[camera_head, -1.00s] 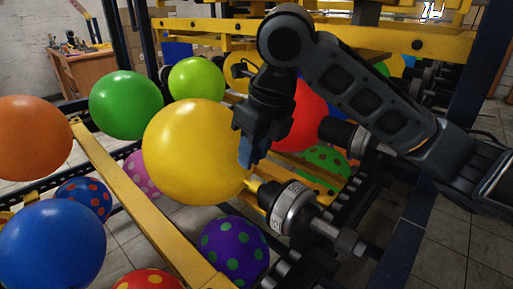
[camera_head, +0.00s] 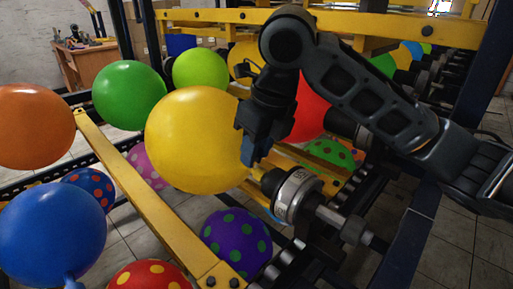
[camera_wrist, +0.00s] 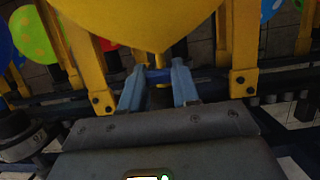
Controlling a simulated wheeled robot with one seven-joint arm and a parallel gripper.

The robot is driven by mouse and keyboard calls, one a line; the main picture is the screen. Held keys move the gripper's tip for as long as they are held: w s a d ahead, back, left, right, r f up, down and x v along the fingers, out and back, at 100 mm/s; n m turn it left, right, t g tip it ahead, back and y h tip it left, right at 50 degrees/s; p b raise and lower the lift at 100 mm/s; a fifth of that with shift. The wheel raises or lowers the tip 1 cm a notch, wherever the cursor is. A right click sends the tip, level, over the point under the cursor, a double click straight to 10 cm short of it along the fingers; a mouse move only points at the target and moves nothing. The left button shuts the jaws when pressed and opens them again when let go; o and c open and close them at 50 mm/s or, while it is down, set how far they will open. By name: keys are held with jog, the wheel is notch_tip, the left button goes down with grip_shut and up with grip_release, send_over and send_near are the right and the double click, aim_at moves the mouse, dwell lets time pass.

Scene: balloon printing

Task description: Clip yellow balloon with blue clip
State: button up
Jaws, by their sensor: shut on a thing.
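The large yellow balloon (camera_head: 195,140) is on a metal nozzle (camera_head: 297,196), with its neck toward the nozzle's tip. My gripper (camera_head: 250,150) is at the balloon's right side, close to its neck, pointing down. In the wrist view the yellow balloon (camera_wrist: 145,20) fills the top, tapering down toward the gap between my two blue-grey fingers (camera_wrist: 158,82). A blue clip (camera_wrist: 166,73) shows as a small dark blue strip between the fingertips, and my gripper is shut on it. I cannot tell whether the clip surrounds or touches the neck.
A yellow beam (camera_head: 150,205) runs along the left of the yellow balloon. Green (camera_head: 129,95), lime (camera_head: 200,68), red (camera_head: 312,108), blue (camera_head: 52,235) and purple spotted (camera_head: 236,243) balloons crowd around. A dark frame post (camera_head: 410,235) stands at the right.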

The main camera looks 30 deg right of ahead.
aim_at(255, 169)
jog(key=shift+b+x, duration=1.15)
jog(key=shift+x, duration=0.4)
dwell(1.0)
jog(key=o, duration=1)
jog(key=shift+s+d, duration=0.1)
jog(key=shift+s, duration=0.1)
jog(key=w+p+v, duration=0.1)
jog(key=p+v, duration=0.5)
jog(key=v, duration=0.3)
jog(key=shift+a, duration=0.2)
jog(key=shift+r, duration=0.1)
